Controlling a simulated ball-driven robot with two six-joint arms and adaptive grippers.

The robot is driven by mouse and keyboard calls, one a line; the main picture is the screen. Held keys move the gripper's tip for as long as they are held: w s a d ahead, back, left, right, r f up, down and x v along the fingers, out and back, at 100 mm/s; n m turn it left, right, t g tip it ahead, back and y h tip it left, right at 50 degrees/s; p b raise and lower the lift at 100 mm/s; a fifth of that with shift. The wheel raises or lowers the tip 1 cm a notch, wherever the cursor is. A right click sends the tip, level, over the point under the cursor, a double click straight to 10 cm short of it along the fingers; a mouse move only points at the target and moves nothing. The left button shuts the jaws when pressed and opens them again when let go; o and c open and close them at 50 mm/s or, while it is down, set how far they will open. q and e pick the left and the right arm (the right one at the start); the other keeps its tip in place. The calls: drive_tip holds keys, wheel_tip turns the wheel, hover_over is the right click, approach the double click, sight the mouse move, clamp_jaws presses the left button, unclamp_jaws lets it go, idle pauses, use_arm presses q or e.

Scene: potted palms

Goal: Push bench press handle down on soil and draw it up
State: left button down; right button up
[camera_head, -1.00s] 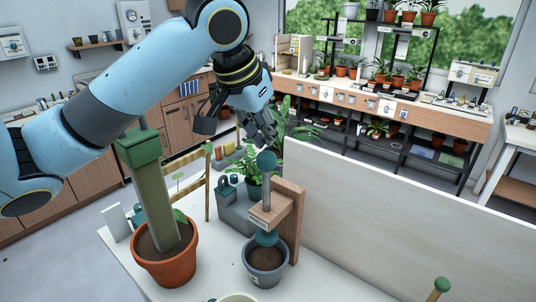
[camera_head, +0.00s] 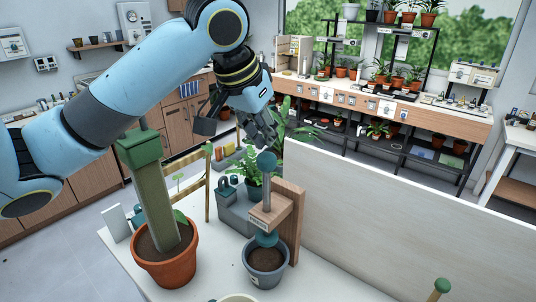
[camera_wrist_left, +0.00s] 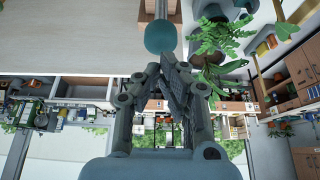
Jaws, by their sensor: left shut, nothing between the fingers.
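The bench press has a wooden stand (camera_head: 290,215) with a grey rod topped by a teal ball handle (camera_head: 267,161). A teal presser (camera_head: 265,239) at the rod's lower end hangs over the grey pot (camera_head: 265,278) with dark soil (camera_head: 266,258). My left gripper (camera_head: 270,146) is shut and empty, close above the ball handle; I cannot tell in the head view whether they touch. In the left wrist view the ball (camera_wrist_left: 160,37) lies just beyond the closed fingertips (camera_wrist_left: 169,62), seemingly with a small gap. My right gripper is not in view.
A terracotta pot (camera_head: 165,266) with a thick green post stands left of the press. A pale panel (camera_head: 400,215) rises on the right. A wooden trellis (camera_head: 208,185) and leafy plants (camera_head: 252,170) stand behind. A green-topped stake (camera_head: 441,286) is at lower right.

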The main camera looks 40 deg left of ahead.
sight(264, 187)
use_arm(q)
drive_tip(key=shift+f, duration=0.1)
drive_tip(key=shift+f+b, duration=0.75)
drive_tip(key=shift+f, duration=0.75)
drive_tip(key=shift+f+b, duration=1)
drive_tip(key=shift+f, duration=1.15)
drive_tip(key=shift+f+b, duration=0.95)
drive_tip(key=shift+f, duration=1.25)
drive_tip(key=shift+s+f, duration=0.1)
drive_tip(key=shift+s, duration=0.05)
